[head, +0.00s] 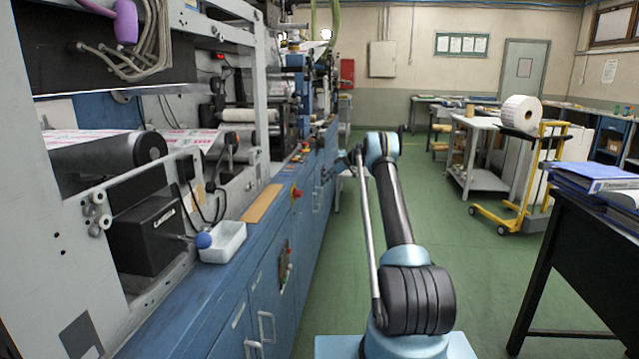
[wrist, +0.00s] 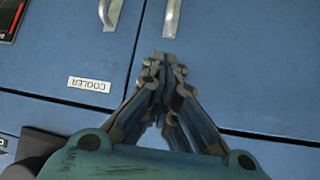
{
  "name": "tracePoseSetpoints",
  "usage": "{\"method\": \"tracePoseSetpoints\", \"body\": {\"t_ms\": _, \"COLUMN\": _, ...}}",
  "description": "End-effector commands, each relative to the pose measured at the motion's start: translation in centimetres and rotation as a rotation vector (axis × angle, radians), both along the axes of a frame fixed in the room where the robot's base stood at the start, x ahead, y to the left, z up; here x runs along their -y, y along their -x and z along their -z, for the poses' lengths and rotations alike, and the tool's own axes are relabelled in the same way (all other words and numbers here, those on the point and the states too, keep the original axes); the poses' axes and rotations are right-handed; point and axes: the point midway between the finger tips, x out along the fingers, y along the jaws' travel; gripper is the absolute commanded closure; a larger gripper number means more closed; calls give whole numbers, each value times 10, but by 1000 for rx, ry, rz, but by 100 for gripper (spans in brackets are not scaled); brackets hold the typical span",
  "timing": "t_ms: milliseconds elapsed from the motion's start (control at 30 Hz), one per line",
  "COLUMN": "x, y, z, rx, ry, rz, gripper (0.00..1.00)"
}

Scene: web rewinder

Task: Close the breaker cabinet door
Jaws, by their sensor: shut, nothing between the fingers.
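Two blue cabinet doors with metal handles fill the wrist view: a left door (wrist: 60,50) labelled COOLER and a right door (wrist: 240,70). A narrow dark seam parts them, and they look about flush. No breaker label is readable, so I cannot tell which door is the breaker cabinet's. My gripper (wrist: 163,58) is shut and empty in front of the right door, just below its handle (wrist: 172,15). I cannot tell whether its tips touch the door. In the head view, my arm reaches forward and left toward the row of blue cabinets (head: 262,285) under the machine; the gripper is small there.
The machine with its rollers stands along the left. A white tray (head: 222,242) sits on the blue ledge. A black table (head: 585,250) with blue binders stands close on the right. A yellow cart (head: 520,190) carries a roll farther back. The green floor between is clear.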

Motion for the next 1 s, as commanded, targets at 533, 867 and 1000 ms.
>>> {"method": "tracePoseSetpoints", "body": {"t_ms": 533, "x": 61, "y": 10, "z": -59, "rx": -1, "ry": 2, "rz": -2, "gripper": 100}}
{"method": "tracePoseSetpoints", "body": {"t_ms": 867, "x": 61, "y": 35, "z": -96, "rx": -44, "ry": 22, "rz": 29, "gripper": 100}}
{"method": "tracePoseSetpoints", "body": {"t_ms": 1000, "x": 61, "y": 61, "z": -126, "rx": -88, "ry": 42, "rz": 68, "gripper": 100}}
